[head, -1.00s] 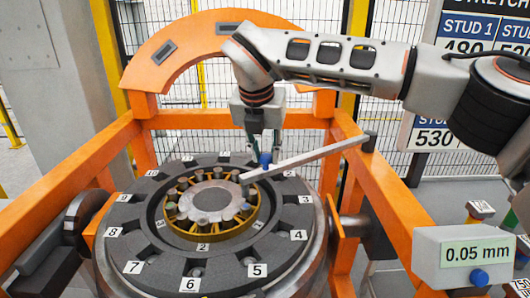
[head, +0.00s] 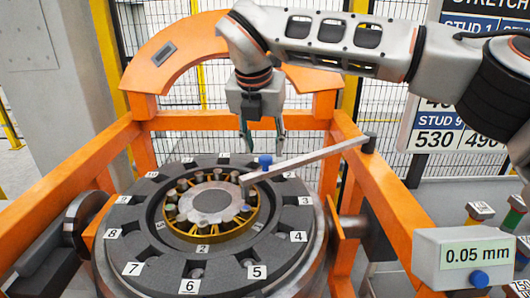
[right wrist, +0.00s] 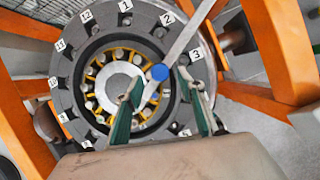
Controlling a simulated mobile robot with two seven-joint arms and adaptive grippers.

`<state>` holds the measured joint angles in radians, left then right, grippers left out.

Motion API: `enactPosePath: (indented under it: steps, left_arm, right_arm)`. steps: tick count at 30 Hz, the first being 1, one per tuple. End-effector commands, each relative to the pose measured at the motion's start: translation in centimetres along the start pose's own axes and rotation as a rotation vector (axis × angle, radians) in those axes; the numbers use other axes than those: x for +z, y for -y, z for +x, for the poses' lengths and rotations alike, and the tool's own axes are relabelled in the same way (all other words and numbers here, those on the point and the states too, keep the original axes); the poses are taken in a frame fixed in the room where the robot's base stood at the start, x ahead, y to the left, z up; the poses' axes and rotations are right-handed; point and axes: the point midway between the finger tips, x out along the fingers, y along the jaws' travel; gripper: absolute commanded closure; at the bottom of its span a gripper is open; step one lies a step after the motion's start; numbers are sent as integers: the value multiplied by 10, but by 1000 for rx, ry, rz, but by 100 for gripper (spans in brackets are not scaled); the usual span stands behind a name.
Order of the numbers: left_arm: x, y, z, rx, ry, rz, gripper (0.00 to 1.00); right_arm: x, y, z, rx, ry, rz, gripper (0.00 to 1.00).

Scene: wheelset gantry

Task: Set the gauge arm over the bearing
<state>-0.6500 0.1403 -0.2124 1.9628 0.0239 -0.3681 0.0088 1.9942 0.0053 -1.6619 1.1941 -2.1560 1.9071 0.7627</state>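The bearing (head: 203,234) is a gold ring with several rollers around a grey hub. A blue knob (head: 265,161) stands on the bar near its free end; it also shows in the right wrist view (right wrist: 159,72). My right gripper (head: 264,152) is open and empty, just above the knob. In the right wrist view its green fingers (right wrist: 160,100) are spread apart. My left gripper is not in view.
A dark numbered ring (head: 150,245) surrounds the bearing. Orange frame beams (head: 375,195) run along both sides, with an orange arch (head: 170,55) behind. A box reading 0.05 mm (head: 470,255) stands at the front right. A wire fence closes the back.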

Motion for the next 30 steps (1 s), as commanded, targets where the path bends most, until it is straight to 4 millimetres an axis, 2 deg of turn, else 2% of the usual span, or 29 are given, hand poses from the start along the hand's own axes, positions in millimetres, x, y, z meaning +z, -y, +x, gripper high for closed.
enactPosePath:
  steps: [1,6,12,16,24,25,29,30]
  left_arm:
    - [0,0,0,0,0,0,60]
    - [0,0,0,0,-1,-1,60]
    - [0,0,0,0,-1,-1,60]
    - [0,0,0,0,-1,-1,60]
    - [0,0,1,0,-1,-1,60]
    - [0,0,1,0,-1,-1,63]
    - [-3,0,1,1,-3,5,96]
    - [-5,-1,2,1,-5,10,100]
  right_arm:
    - [1,0,-13,1,4,0,61]
    - [1,0,-47,0,4,0,61]
    - [0,0,-74,0,2,0,61]
    - [-1,0,-81,0,0,-1,61]
    - [-1,0,-83,0,-1,-1,61]
    - [-1,0,-83,0,-1,-1,61]
    - [-7,-5,-76,13,-22,-19,61]
    - [-13,-9,-70,28,-43,-37,61]
